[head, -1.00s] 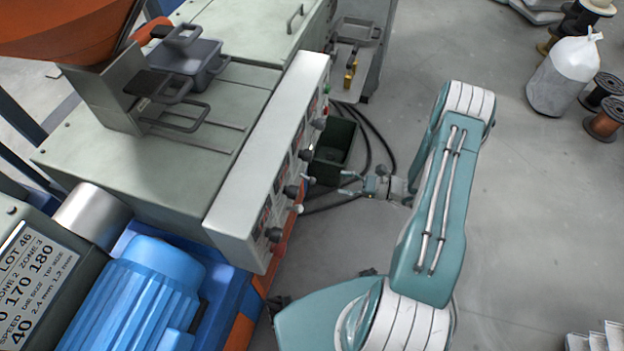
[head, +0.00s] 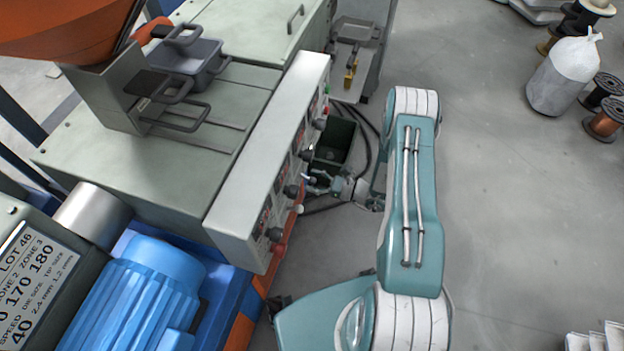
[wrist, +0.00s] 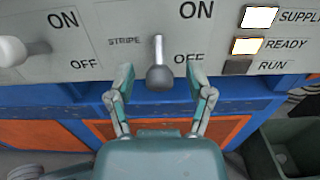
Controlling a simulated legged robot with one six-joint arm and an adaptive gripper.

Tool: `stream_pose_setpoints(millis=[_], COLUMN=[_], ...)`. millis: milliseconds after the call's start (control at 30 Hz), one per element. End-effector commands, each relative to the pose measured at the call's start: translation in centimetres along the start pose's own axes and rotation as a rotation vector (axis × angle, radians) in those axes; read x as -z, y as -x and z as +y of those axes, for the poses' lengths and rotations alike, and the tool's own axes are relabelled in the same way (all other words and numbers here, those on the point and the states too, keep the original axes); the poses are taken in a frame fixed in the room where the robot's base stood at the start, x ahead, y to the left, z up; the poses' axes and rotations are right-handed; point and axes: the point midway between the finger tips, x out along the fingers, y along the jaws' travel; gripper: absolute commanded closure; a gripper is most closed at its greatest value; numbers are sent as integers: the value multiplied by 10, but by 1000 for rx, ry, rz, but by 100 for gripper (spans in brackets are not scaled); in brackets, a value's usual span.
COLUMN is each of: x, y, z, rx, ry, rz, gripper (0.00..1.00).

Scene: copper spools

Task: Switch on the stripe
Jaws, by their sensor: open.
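The stripe switch (wrist: 158,72) is a grey lever with a ball end on the pale panel, right of the printed word STRIPE in the wrist view. ON is printed at its upper right and OFF at its lower right. The ball hangs low, level with OFF. My gripper (wrist: 159,82) is open, with one fingertip on each side of the ball and visible gaps between. In the head view my gripper (head: 318,182) is close to the control panel's front (head: 302,150); which knob it faces is hard to tell there.
Another lever (wrist: 22,50) with ON and OFF marks is at left. At right, the SUPPLY lamp (wrist: 259,17) and READY lamp (wrist: 247,46) are lit; the RUN lamp (wrist: 237,67) looks dark. A dark green bin (head: 333,145) stands beside the machine. Open floor (head: 520,210) lies right.

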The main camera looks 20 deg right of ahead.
Motion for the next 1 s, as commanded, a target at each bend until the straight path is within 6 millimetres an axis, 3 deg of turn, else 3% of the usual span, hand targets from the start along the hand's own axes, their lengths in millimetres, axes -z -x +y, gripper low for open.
stream_pose_setpoints(millis=[333,400,500,1000], x=[0,0,0,-4], y=[-6,-6,-6,-5], z=[0,0,0,-1], rx=[0,0,0,1], ry=[0,0,0,3], rz=[0,0,0,70], gripper=[33,64,100,100])
